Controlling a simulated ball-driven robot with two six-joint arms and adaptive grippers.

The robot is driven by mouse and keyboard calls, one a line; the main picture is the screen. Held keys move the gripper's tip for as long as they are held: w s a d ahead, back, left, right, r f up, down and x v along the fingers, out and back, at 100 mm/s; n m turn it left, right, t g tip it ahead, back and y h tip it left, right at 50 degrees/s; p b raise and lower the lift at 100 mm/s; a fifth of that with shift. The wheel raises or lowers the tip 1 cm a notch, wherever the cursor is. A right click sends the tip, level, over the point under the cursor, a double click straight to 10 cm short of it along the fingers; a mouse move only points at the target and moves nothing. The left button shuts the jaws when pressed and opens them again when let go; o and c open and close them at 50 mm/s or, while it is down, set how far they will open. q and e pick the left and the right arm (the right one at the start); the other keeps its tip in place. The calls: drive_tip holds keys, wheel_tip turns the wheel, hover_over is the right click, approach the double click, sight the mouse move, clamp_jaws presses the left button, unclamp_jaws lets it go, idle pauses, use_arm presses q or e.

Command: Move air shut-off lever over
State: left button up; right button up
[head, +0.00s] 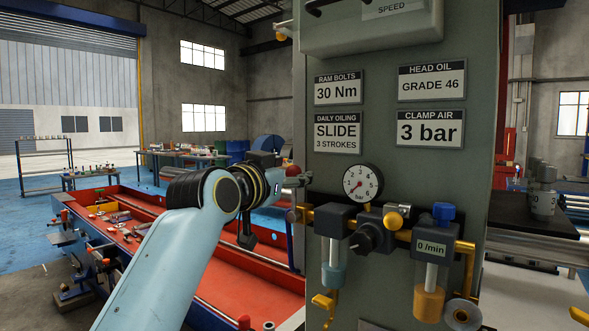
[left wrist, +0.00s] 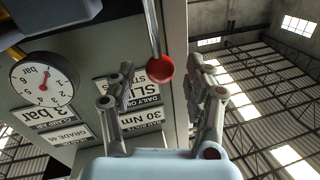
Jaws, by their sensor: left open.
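The air shut-off lever's red ball knob (head: 293,170) shows beside the left edge of the grey-green machine column, left of the pressure gauge (head: 361,183). In the left wrist view the red knob (left wrist: 166,67) sits on the end of a thin metal rod. My left gripper (head: 301,181) is at the knob, and its fingers are partly hidden in the head view. In the left wrist view the open fingers (left wrist: 161,76) stand on either side of the knob, with gaps visible. The lever's lower end is hard to make out. My right gripper is not in view.
Brass piping, a black regulator knob (head: 369,237) and an oiler with a blue cap (head: 443,213) stick out from the column (head: 400,165) right of the gripper. A red tray-like bed (head: 240,290) lies below and behind my left arm.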

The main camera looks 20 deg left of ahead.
use_arm(q)
drive_tip(key=shift+w+d, duration=0.2)
drive_tip(key=shift+w, duration=1)
clamp_jaws()
drive_tip(key=shift+w+d+f, duration=0.1)
drive_tip(key=shift+w+f, duration=0.1)
drive_tip(key=shift+f, duration=0.05)
